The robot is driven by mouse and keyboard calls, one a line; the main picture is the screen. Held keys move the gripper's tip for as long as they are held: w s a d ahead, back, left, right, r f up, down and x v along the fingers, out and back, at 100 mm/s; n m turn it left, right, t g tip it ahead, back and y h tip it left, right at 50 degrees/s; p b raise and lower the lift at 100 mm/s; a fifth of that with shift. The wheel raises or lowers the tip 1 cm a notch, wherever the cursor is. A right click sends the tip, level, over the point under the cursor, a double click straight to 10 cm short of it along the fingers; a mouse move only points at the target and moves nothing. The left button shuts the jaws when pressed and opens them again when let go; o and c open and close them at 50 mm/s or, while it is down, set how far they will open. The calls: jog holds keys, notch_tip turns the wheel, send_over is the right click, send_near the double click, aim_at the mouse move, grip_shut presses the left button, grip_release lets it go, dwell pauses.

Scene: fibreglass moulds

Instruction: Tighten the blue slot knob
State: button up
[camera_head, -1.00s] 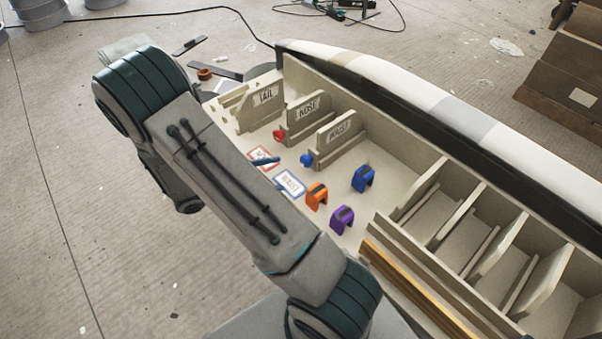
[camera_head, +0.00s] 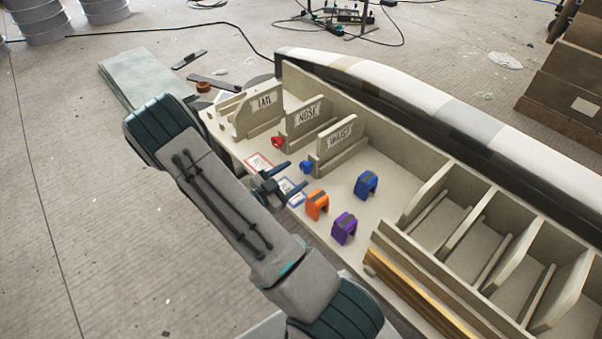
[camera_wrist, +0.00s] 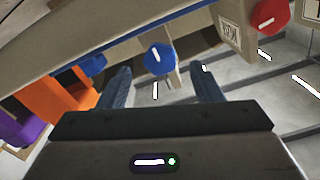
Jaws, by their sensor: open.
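The blue slot knob (camera_head: 306,167) sits at the near end of the slot board labelled WAIST (camera_head: 340,138). In the wrist view the blue knob (camera_wrist: 160,58) has a white line on its face and lies ahead, roughly centred between my fingertips. My gripper (camera_head: 297,175) is open and empty, its two fingers pointing toward the blue knob. In the wrist view the fingers (camera_wrist: 163,76) stand apart on either side of the knob's line, short of it; exact distance is hard to tell.
A red knob (camera_head: 277,141) is close by on the NOSE slot (camera_head: 308,113). Orange (camera_head: 317,204), purple (camera_head: 344,228) and blue (camera_head: 367,184) clamp-like blocks stand to the right. Red-bordered (camera_head: 258,162) and blue-bordered cards lie on the bench by my gripper. Empty compartments (camera_head: 480,235) lie further right.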

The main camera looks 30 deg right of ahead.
aim_at(303, 169)
jog(key=shift+w+d+b, duration=0.15)
jog(key=shift+d+b, duration=0.05)
jog(key=shift+d, duration=0.75)
jog(key=shift+w+d+b, duration=0.15)
jog(key=shift+d, duration=0.8)
jog(key=c, duration=1)
jog(key=shift+r+m+p, duration=0.25)
jog(key=shift+m+p, duration=0.45)
jog(key=shift+p, duration=0.35)
jog(key=shift+f+m+p, duration=0.2)
jog(key=shift+m+p, duration=0.35)
jog(key=shift+m, duration=0.35)
jog(key=o, duration=1)
